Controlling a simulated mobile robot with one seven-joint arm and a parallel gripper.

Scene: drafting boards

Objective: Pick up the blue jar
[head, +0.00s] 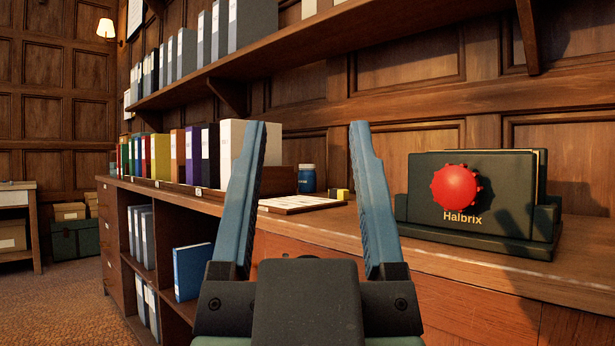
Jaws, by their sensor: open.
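The small blue jar (306,180) stands upright at the back of the wooden counter, against the panelled wall.
A clipboard with papers (300,203) lies in front of the jar, and a small yellow-and-black block (340,194) sits to its right. A dark Halbrix device (480,230) with a red knob stands at right. Binders (190,155) line the counter at left. A shelf (280,60) overhangs the counter.

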